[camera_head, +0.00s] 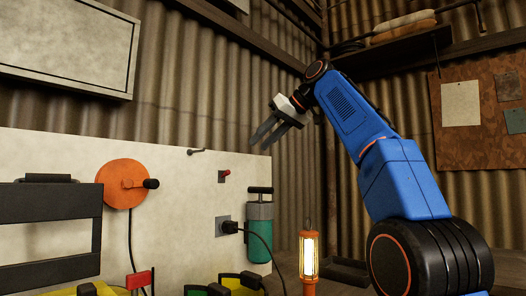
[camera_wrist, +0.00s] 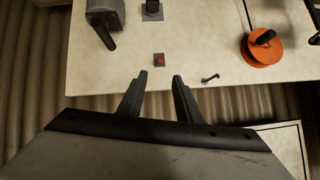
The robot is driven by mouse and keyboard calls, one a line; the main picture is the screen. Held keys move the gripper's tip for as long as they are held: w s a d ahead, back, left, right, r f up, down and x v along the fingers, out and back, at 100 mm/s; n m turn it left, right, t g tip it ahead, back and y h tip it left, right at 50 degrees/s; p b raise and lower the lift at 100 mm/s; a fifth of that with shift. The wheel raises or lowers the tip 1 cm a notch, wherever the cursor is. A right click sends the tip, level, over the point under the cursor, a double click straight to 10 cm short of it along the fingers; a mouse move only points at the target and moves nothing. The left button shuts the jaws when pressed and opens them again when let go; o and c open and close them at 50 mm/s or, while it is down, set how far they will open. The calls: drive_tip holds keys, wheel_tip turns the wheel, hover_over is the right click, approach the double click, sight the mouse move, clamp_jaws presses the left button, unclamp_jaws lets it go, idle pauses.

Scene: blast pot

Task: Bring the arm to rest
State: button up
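My gripper (camera_head: 270,133) is raised in front of the upper part of the white board, its dark fingers pointing down and to the left. In the wrist view my gripper (camera_wrist: 159,80) has its two fingers apart with nothing between them. The blue arm bends up from the lower right and then over to the left. The red switch (camera_head: 224,175) is on the board below the fingers. In the wrist view the red switch (camera_wrist: 159,60) shows just beyond the fingertips, and a small hook (camera_wrist: 210,78) is to the right of them.
The board (camera_head: 60,155) carries an orange disc (camera_head: 122,184) with a black knob, a green canister (camera_head: 259,232) and a black plug (camera_head: 230,227) with a cable. A lit orange lamp (camera_head: 308,262) stands in front. A shelf (camera_head: 400,48) and pinboard (camera_head: 480,150) are at right.

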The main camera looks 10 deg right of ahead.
drive_tip(key=shift+s+d+r, duration=0.25)
drive_tip(key=shift+s+d, duration=0.05)
idle(0.5)
drive_tip(key=s+d+f+m+g+h, duration=0.1)
drive_tip(key=s+d+f+m+h, duration=0.1)
drive_tip(key=s+f, duration=1)
drive_tip(key=s+d+f+m+g+h, duration=0.1)
drive_tip(key=s+d+f, duration=0.4)
drive_tip(key=s+f, duration=0.8)
drive_tip(key=s+d+f+m+g+h, duration=0.1)
drive_tip(key=s+d+f+h, duration=0.3)
drive_tip(key=s+f, duration=0.9)
wheel_tip(320, 180, down, 25)
drive_tip(key=shift+d+r+m, duration=0.1)
drive_tip(key=shift+d+m, duration=0.05)
drive_tip(key=shift+m, duration=0.75)
drive_tip(key=shift+s, duration=0.1)
